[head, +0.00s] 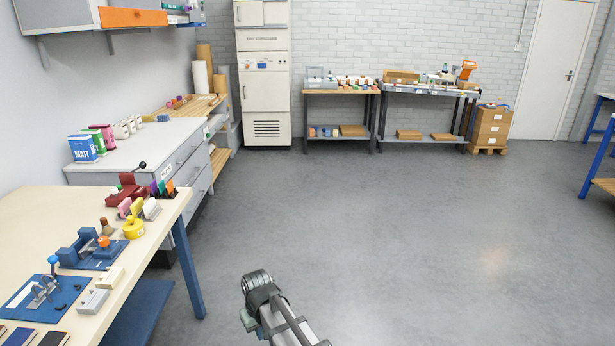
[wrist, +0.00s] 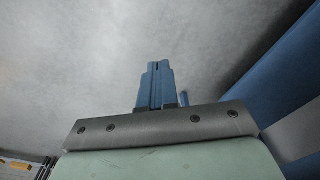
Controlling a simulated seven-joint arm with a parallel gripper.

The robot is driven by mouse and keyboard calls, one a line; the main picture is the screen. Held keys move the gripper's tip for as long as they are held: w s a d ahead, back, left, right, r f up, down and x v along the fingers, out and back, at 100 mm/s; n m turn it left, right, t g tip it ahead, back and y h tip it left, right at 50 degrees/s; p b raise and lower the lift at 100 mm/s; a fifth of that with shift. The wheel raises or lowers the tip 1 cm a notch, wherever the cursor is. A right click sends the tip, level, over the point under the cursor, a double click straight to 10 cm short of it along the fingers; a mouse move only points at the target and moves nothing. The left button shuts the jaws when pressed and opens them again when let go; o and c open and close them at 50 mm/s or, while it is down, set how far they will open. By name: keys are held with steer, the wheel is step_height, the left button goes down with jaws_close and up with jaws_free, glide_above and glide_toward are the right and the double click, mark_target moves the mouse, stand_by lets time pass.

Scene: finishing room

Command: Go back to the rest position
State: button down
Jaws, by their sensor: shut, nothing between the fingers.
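My gripper (wrist: 157,68) shows in the wrist view, its two blue fingers pressed together with nothing between them. It points over bare grey floor (wrist: 80,50). A broad blue bar (wrist: 285,60), which looks like a bench leg, runs along the right side of that view, apart from the fingers. In the head view part of my arm shows at the bottom centre, to the right of the workbench; I cannot make out the fingers there.
Open floor (head: 400,230) fills the middle and right.

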steer(key=s+d+f+m, duration=0.2)
steer(key=d+f, duration=0.1)
steer(key=d, duration=0.7)
steer(key=s+d+f+m, duration=0.1)
steer(key=d+f+m, duration=0.15)
steer(key=d, duration=0.85)
steer(key=s+d+f+m, duration=0.2)
steer(key=d+f, duration=0.2)
steer(key=d, duration=0.6)
steer(key=s+f+g, duration=0.3)
steer(key=s+f, duration=0.7)
steer(key=s, duration=0.5)
steer(key=s+f+g, duration=0.4)
steer(key=s+f, duration=0.6)
steer(key=s, duration=0.4)
steer(key=shift+s, duration=0.35)
